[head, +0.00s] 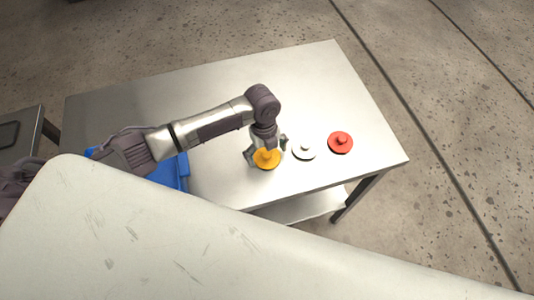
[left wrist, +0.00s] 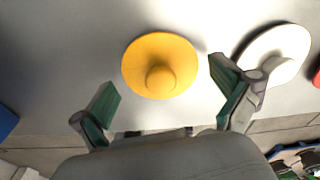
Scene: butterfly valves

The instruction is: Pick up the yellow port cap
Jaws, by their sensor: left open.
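The yellow port cap (head: 267,160) is a round disc with a small knob, lying on the metal table with its knob up. It also shows in the left wrist view (left wrist: 160,65), just beyond and between my fingertips. My left gripper (head: 266,152) is directly over the cap in the head view, pointing down. In the left wrist view the left gripper (left wrist: 163,98) has its two green-padded fingers spread wide, with nothing between them touching the knob. My right gripper is not in view.
A white cap (head: 304,150) lies close to the right of the yellow one, and a red cap (head: 340,142) lies further right. A blue bin (head: 171,171) is at the left, partly hidden by my arm. The table (head: 310,80) is bare behind the caps.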

